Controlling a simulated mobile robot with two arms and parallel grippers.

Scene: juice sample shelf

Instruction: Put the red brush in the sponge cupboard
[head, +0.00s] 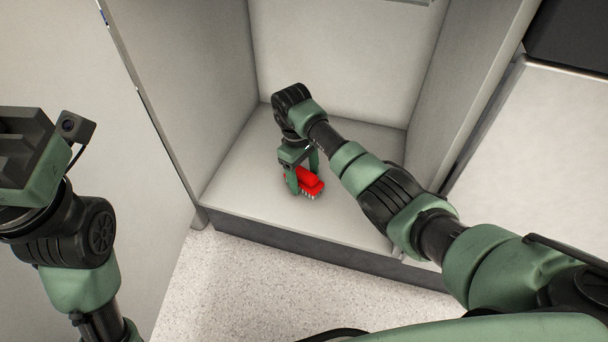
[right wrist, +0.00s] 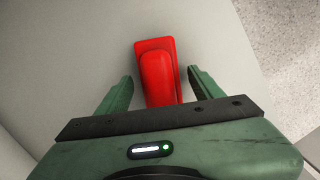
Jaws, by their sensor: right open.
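The red brush (head: 311,182) rests on the white floor of the cupboard (head: 247,190), with its bristles toward the cupboard's front edge. It also shows in the right wrist view (right wrist: 158,75), lying between my right gripper's fingers with a gap on each side. My right gripper (head: 304,185) is open and low around the brush, pointing down inside the cupboard. It also shows in the right wrist view (right wrist: 160,90). In the head view my left arm is raised at the left edge, outside the cupboard; its fingertips are not clearly seen. No sponge is visible.
The cupboard's side walls (head: 460,90) stand left and right of the brush, with a back wall (head: 330,50) behind. A dark front edge (head: 300,242) drops to the speckled floor (head: 240,290). Bare cupboard floor surrounds the brush.

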